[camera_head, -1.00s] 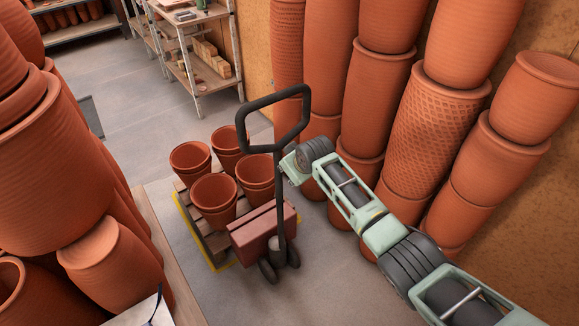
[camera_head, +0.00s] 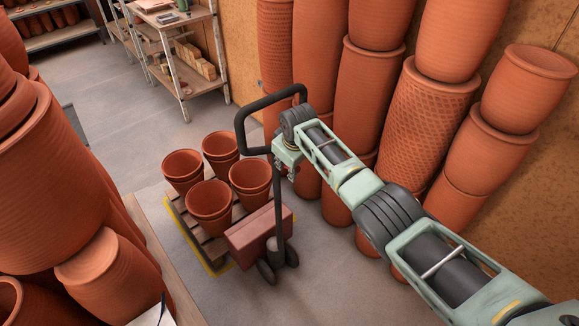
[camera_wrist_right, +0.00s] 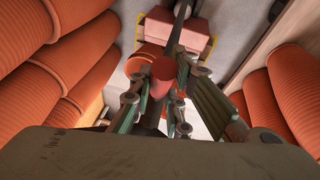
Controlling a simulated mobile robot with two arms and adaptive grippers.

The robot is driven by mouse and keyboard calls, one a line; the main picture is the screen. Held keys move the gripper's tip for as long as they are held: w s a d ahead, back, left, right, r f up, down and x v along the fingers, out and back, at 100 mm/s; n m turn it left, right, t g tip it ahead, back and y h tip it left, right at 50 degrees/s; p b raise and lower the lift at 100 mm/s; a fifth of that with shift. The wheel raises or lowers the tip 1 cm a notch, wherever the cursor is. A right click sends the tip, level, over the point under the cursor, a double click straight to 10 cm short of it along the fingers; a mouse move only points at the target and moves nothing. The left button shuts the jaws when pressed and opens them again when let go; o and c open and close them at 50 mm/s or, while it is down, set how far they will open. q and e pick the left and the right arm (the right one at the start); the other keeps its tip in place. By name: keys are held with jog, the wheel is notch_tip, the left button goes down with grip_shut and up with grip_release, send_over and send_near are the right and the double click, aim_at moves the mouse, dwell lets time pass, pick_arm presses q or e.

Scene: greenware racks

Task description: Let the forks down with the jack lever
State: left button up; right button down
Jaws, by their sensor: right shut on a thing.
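The pallet jack's black loop handle (camera_head: 240,125) stands upright on its dark shaft (camera_head: 278,215) in the head view. My right gripper (camera_head: 286,172) is at the base of the loop, against the top of the shaft. In the right wrist view its fingers (camera_wrist_right: 160,84) are closed around a red lever knob (camera_wrist_right: 163,74), with the dark shaft (camera_wrist_right: 178,32) just beyond. The jack's yellow fork edge (camera_head: 217,270) shows under a wooden pallet (camera_head: 187,222). I cannot tell the fork height. My left gripper is out of view.
Several terracotta pots (camera_head: 208,205) stand on the pallet, behind the jack's red-brown body (camera_head: 258,237). Tall pot stacks (camera_head: 372,110) line the wall at right, close to my arm. More stacks (camera_head: 60,160) stand at left. The floor beyond the pallet is clear.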

jog(key=c, duration=1.7)
grip_release()
jog(key=shift+c, duration=0.2)
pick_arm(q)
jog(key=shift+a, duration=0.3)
pick_arm(e)
jog(key=shift+o, duration=0.5)
jog(key=shift+r, duration=0.1)
jog(key=v, duration=1.1)
jog(key=shift+s+r, duration=0.15)
jog(key=shift+r, duration=0.25)
jog(key=shift+f, duration=0.1)
